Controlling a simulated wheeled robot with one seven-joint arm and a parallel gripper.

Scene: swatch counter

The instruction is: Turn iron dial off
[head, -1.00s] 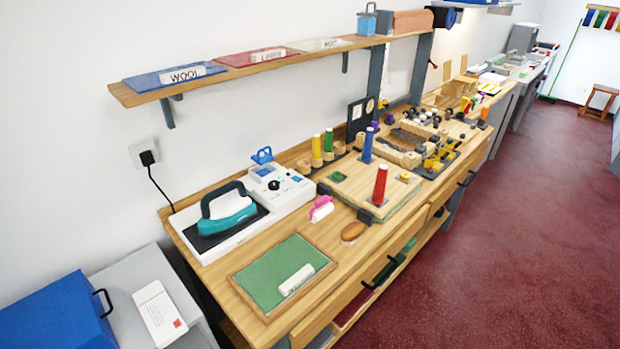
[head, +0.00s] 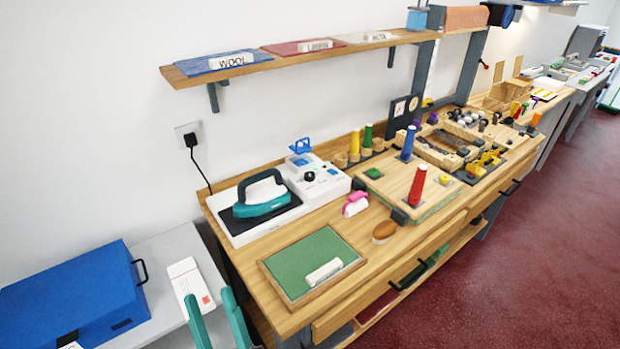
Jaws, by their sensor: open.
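The iron dial is a small black knob (head: 310,176) on the white control box (head: 335,187) at the back left of the wooden counter. Its setting is too small to read. The teal iron (head: 262,206) with a dark handle rests on its black and white stand (head: 236,228), left of the box. My gripper (head: 216,302) shows at the bottom edge as two teal fingers, apart and with nothing between them. It is well in front of and left of the dial, and the rest of it is out of view.
A green mat in a wooden frame (head: 286,292) lies in front of the iron, with a white label on it. A pink-handled tool (head: 355,205) and a brown brush (head: 384,231) lie right of it. A blue case (head: 75,292) stands left. A shelf (head: 270,64) hangs above.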

